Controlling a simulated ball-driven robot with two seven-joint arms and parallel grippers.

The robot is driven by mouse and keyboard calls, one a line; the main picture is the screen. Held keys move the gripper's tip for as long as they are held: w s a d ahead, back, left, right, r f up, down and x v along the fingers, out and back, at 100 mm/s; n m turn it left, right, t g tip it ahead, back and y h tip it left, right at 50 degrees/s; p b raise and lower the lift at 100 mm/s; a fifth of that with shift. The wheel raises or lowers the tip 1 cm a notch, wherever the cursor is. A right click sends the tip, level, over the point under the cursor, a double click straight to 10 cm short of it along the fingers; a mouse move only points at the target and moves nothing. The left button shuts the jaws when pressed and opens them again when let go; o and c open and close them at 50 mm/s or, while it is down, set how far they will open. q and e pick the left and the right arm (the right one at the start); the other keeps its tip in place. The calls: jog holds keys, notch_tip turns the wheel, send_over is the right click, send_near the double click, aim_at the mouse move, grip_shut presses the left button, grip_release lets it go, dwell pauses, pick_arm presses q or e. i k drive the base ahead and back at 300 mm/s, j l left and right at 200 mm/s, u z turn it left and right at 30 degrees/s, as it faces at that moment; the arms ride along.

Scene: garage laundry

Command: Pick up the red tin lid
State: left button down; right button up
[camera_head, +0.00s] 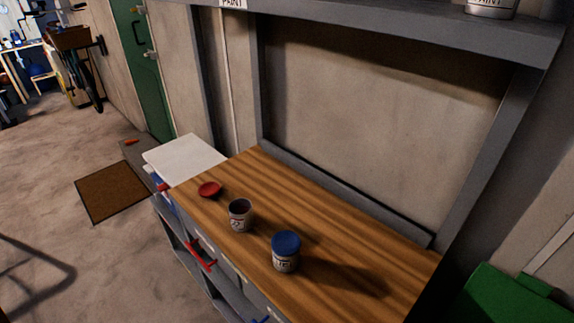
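The red tin lid (209,189) lies on the wooden worktop (310,224), near its left end and close to the front edge. A tin without a lid (240,217) stands upright just to the right of the red lid, apart from it. A second tin with a blue lid (286,254) stands upright further right, near the front edge. Neither of my grippers shows in the head view.
A white-topped box (184,157) sits beyond the worktop's left end. A grey shelf (400,28) with a paint tin (490,7) runs above. A red handle (200,255) shows on the front. The worktop's back half is clear. A brown doormat (112,190) lies on the floor.

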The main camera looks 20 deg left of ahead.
aim_at(209, 189)
jog(key=j+u, duration=0.6)
jog(key=u, duration=0.2)
